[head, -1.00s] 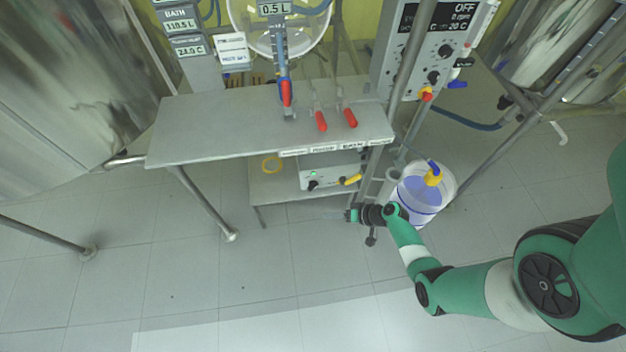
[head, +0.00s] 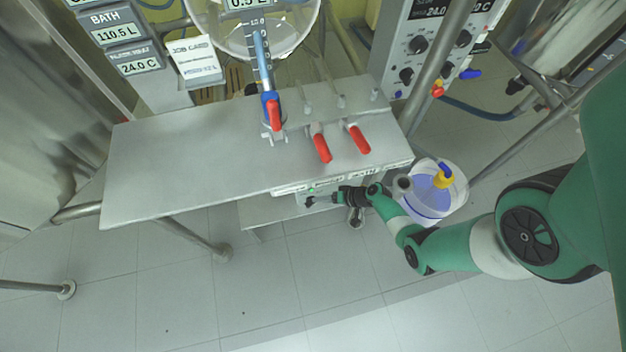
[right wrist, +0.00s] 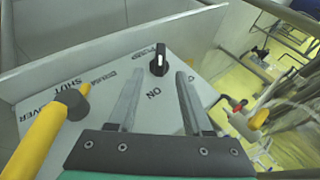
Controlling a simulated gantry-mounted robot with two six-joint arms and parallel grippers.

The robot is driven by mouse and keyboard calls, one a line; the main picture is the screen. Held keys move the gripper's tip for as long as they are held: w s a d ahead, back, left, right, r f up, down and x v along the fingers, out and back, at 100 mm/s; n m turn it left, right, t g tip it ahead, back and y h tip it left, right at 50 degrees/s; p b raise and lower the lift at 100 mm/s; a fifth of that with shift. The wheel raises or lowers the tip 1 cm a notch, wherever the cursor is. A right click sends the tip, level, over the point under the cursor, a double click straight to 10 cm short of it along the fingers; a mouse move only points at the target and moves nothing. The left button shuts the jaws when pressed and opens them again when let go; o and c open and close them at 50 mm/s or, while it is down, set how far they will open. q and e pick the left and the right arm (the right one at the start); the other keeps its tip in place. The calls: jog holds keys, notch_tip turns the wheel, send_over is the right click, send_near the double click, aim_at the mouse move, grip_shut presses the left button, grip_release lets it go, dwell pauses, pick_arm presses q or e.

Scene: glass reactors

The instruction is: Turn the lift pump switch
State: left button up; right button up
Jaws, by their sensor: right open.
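The pump switch (right wrist: 158,60) is a small black knob with a white mark on a pale box panel (right wrist: 200,92), lettered "PUMP" and "ON". In the right wrist view it sits just beyond and between my right gripper's open fingertips (right wrist: 160,76); nothing is between the fingers. In the head view, my right gripper (head: 338,194) is at the front of the pump box (head: 296,201), under the shelf edge. A green lamp (head: 312,188) is lit on the box. The dark knob (head: 309,202) shows small left of the gripper. My left gripper is not in view.
A yellow lever (right wrist: 35,140) on a dark pivot stands left of my fingers. The grey upper shelf (head: 180,170) with red-handled valves (head: 321,148) overhangs the box. A bucket (head: 430,212) of bluish liquid stands right. Floor in front is clear.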

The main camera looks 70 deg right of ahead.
jog(key=b+x, duration=0.1)
jog(key=x, duration=0.2)
jog(key=b+x, duration=0.1)
jog(key=x, duration=0.1)
jog(key=shift+s+a+f+b, duration=0.15)
jog(key=shift+a+f+b, duration=0.1)
jog(key=shift+f+b, duration=0.05)
jog(key=shift+w+d+f, duration=0.1)
jog(key=shift+w, duration=0.25)
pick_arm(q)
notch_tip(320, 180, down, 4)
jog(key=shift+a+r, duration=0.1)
pick_arm(e)
grip_shut()
